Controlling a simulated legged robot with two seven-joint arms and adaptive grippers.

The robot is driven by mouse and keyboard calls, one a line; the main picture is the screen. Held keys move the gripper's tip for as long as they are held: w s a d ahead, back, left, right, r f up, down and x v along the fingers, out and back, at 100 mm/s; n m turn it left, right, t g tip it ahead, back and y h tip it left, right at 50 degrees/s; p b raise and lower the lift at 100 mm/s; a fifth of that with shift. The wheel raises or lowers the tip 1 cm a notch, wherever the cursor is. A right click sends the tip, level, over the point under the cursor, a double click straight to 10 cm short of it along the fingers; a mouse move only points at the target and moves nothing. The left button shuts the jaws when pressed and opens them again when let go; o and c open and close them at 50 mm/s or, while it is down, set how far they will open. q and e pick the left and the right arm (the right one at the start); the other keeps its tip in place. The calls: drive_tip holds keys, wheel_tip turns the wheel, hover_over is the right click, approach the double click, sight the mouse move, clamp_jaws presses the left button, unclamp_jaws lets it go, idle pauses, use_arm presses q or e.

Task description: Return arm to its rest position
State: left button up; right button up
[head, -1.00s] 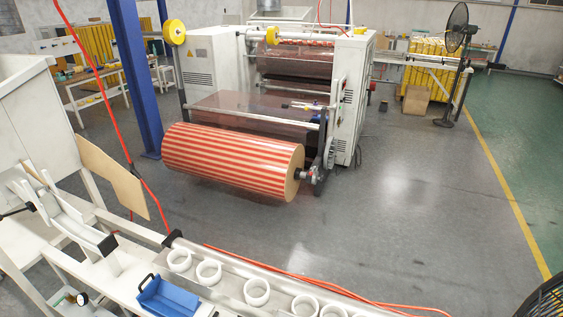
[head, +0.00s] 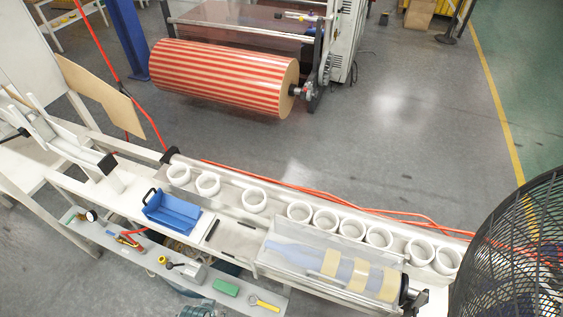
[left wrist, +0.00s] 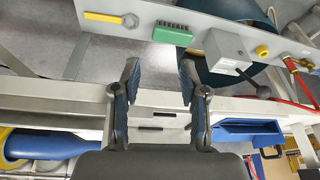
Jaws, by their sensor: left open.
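My left gripper (left wrist: 158,78) shows only in the left wrist view. Its two dark fingers stand apart with nothing between them, above the white workbench. The bench (head: 225,232) runs across the head view. My arms do not show in the head view, and my right gripper is in neither current view. A blue tray (head: 170,212) sits on the bench; it also shows right of the fingers in the left wrist view (left wrist: 250,131).
Several white tape rings (head: 254,200) line the bench's back. A front shelf holds a green block (head: 226,287), a wrench (head: 265,302) and a grey box (head: 190,270). A black fan (head: 530,245) stands right. A red-striped roll (head: 215,78) stands beyond open grey floor.

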use_arm(q)
wheel_tip(320, 180, down, 26)
drive_tip(key=s+g, duration=0.1)
drive_tip(key=s, duration=0.2)
drive_tip(key=s+a+f+g, duration=0.1)
drive_tip(key=s+a+f, duration=0.2)
drive_tip(key=s+f, duration=1.2)
drive_tip(key=shift+s+m, duration=0.3)
drive_tip(key=shift+s, duration=0.6)
drive_tip(key=shift+s, duration=0.1)
